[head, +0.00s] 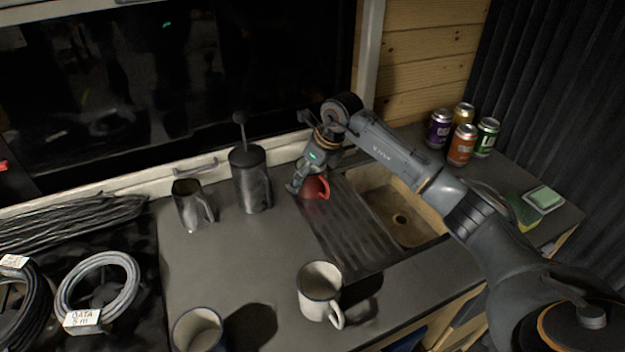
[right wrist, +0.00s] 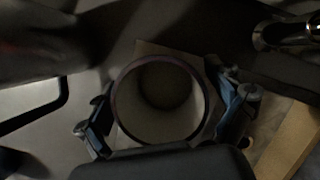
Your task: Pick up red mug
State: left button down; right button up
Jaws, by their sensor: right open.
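The red mug (head: 315,188) stands on the counter at the left edge of the sink's drainboard, its handle on the right side. My right gripper (head: 306,180) is right above it and partly hides it. In the right wrist view the mug's round rim and pale inside (right wrist: 160,98) lie between the two open fingers (right wrist: 165,118), one on each side. The mug looks empty. I cannot tell whether the fingers touch it. My left gripper is not in view.
A dark French press (head: 250,180) and a metal pitcher (head: 193,205) stand left of the mug. A white mug (head: 320,290) and another mug (head: 197,330) stand in front. The sink (head: 385,205) is to the right, with several cans (head: 461,145) behind. Coiled cables (head: 97,285) lie at left.

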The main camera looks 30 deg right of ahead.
jog(key=shift+c, duration=0.5)
jog(key=c, duration=1.3)
jog(key=shift+r, duration=0.2)
